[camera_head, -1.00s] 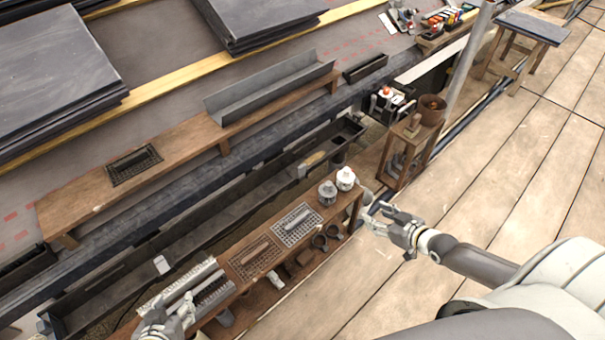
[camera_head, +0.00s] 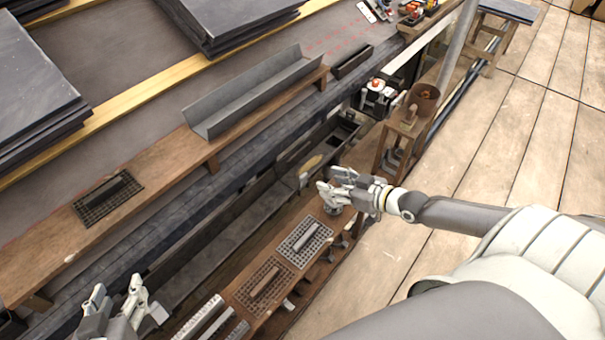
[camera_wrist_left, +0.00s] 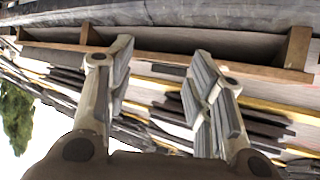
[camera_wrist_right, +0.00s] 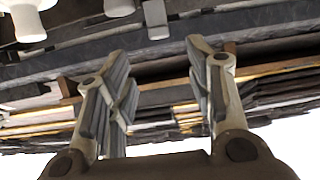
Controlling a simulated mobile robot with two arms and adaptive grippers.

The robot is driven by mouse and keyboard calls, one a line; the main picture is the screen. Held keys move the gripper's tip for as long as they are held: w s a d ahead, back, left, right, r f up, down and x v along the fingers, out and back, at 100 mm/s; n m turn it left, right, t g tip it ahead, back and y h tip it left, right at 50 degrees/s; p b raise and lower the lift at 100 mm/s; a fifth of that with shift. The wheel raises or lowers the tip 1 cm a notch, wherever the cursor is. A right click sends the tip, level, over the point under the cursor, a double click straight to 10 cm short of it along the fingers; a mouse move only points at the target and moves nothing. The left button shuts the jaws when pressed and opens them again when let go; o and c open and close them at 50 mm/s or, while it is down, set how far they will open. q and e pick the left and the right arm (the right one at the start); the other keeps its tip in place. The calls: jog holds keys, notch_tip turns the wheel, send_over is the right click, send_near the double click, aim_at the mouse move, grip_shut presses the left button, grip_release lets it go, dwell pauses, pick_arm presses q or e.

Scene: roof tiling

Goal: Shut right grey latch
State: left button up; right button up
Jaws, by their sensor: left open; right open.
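I cannot tell for sure which part is the right grey latch. A light grey grate (camera_head: 312,246) with a grey bar (camera_head: 303,236) lies on the low wooden bench. A brown grate (camera_head: 250,293) with a brown bar (camera_head: 265,282) lies beside it. My right gripper (camera_head: 331,184) is open and empty above the bench's far end, hiding most of the two small pots there. White rounded shapes (camera_wrist_right: 28,22) show at top left in the right wrist view. My left gripper (camera_head: 117,292) is open and empty over the dark trough, at lower left.
A dark trough (camera_head: 225,235) runs behind the bench. A wooden shelf (camera_head: 160,160) holds a dark grate (camera_head: 108,200) and a grey metal channel (camera_head: 250,95). A wooden stand with a brown pot (camera_head: 425,95) is beyond my right gripper. Plank floor lies open at right.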

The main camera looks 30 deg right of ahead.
aim_at(304, 175)
jog(key=b+x, duration=0.4)
jog(key=x, duration=0.5)
jog(key=shift+w+f, duration=0.15)
pick_arm(q)
jog(key=d+r+t+h, duration=0.1)
jog(key=r+t+h, duration=0.1)
jog(key=r+t, duration=0.3)
jog(key=w+d+r+t+h, duration=0.1)
jog(key=r+t, duration=0.5)
jog(key=r, duration=0.7)
jog(key=shift+d+r+m+t+h, duration=0.25)
jog(key=shift+d+m+t+h, duration=0.05)
jog(key=shift+d+h, duration=0.2)
pick_arm(e)
jog(key=shift+w+a+f, duration=0.1)
jog(key=shift+w+a, duration=0.1)
jog(key=shift+w, duration=0.1)
